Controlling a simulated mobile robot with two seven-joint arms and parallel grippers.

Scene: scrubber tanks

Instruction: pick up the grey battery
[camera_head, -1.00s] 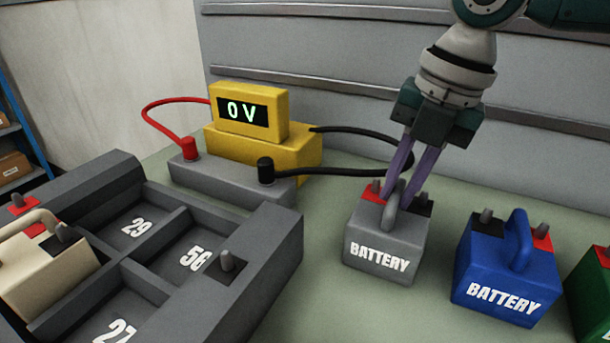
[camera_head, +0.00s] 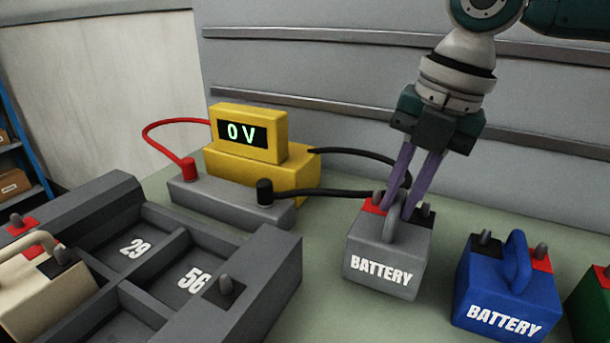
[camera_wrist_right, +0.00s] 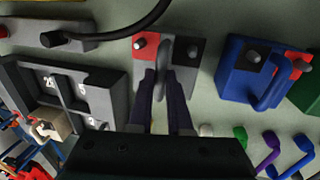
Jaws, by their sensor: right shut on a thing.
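The grey battery (camera_head: 385,263) has a red and a black terminal patch and a looped grey handle on top, with "BATTERY" on its front. It is upright right of centre in the head view. My right gripper (camera_head: 398,208) comes down from above, and its purple fingers are shut on the battery's handle. In the right wrist view the handle (camera_wrist_right: 164,62) stands between the fingertips. The gap under the battery, if any, is hard to judge. My left gripper is not in view.
A blue battery (camera_head: 505,290) stands close on the right, with a green one (camera_head: 592,305) beyond it. A dark divided tray (camera_head: 270,262) with a cream battery (camera_head: 40,290) lies left. A yellow meter (camera_head: 262,165) reading 0 V stands behind, its cables near the grey battery.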

